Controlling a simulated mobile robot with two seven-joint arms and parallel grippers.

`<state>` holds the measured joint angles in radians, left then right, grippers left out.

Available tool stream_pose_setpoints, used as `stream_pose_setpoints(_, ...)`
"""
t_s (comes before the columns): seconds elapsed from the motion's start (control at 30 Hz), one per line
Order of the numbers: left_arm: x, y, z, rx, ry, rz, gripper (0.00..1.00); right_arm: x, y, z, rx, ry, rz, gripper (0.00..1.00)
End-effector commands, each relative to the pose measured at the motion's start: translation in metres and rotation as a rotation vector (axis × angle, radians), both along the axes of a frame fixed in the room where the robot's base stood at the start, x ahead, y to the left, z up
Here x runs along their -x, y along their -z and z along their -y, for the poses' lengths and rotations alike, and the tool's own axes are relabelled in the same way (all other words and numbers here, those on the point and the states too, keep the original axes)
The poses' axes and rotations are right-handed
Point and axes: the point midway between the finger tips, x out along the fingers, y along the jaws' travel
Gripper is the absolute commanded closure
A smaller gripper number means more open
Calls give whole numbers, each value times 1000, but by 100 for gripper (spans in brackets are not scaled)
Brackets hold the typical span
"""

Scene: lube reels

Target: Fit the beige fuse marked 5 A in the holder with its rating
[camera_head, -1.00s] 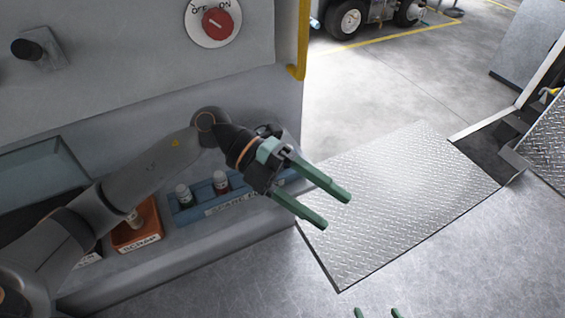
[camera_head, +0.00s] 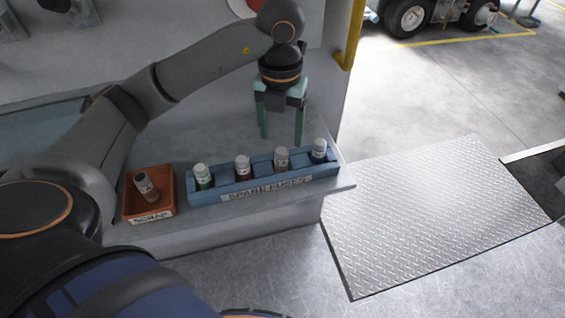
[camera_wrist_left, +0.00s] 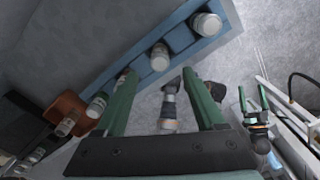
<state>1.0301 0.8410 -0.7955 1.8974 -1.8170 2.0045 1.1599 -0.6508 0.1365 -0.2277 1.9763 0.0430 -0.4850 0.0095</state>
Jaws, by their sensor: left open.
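A beige-brown fuse (camera_head: 281,158) with a pale cap stands in the blue spare-fuses rack (camera_head: 268,192), third from the left; its marking is too small to read. It also shows in the wrist view (camera_wrist_left: 160,57). My left gripper (camera_head: 281,138) points down over the rack, above and a little behind this fuse, open and empty. Its fingers also show in the wrist view (camera_wrist_left: 163,105). My right gripper (camera_wrist_left: 253,97) appears in the wrist view at the right, with its fingers apart. No holder marked 5 A can be made out.
Green (camera_head: 204,178), red (camera_head: 243,170) and blue (camera_head: 319,153) fuses share the rack. An orange scrap bin (camera_head: 165,207) with a brownish fuse (camera_head: 146,187) stands left of it. The grey cabinet panel rises behind. A metal floor plate (camera_head: 430,220) lies right.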

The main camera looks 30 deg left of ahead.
Motion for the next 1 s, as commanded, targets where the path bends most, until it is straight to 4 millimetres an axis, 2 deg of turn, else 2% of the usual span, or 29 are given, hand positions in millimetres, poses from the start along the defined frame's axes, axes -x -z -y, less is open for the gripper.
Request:
stream_pose_setpoints(0.03, 1, 8, 0, 0, 1, -3, 29, 0, 1, -1, -2, -3, 1, 3)
stream_pose_setpoints(0.27, 0, 24, 0, 2, 1, -2, 29, -1, 1, -5, -4, -10, 2, 3)
stream_pose_setpoints(0.53, -2, 63, -1, 1, 2, -3, 29, -2, 2, -5, -3, -11, 3, 3)
stream_pose_setpoints(0.83, -2, 69, -1, 1, 2, 0, 29, -3, 2, -4, -2, -11, 5, 3)
stream_pose_setpoints(0.87, -2, 69, -1, 1, 2, 0, 30, -3, 2, -4, -2, -11, 5, 3)
stream_pose_setpoints(1.0, -2, 69, -1, 1, 2, 0, 46, -3, 1, -4, -2, -11, 5, 3)
